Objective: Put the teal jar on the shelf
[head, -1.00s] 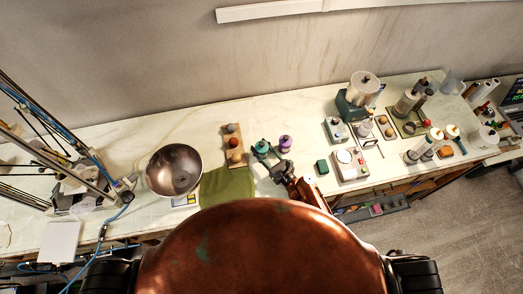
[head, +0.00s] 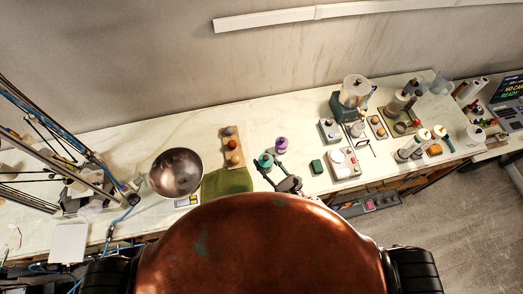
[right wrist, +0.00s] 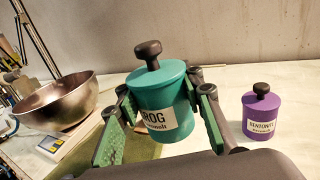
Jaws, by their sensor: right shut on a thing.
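The teal jar (head: 265,159) has a dark knob lid and a white label reading "ROG" in the right wrist view (right wrist: 160,97). My right gripper (head: 269,167) is shut on it, with green finger pads on both sides of its body in the right wrist view. A long white ledge (head: 265,20) on the back wall may be the shelf. My left gripper is not in view.
A purple jar (head: 281,145) stands close to the right.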

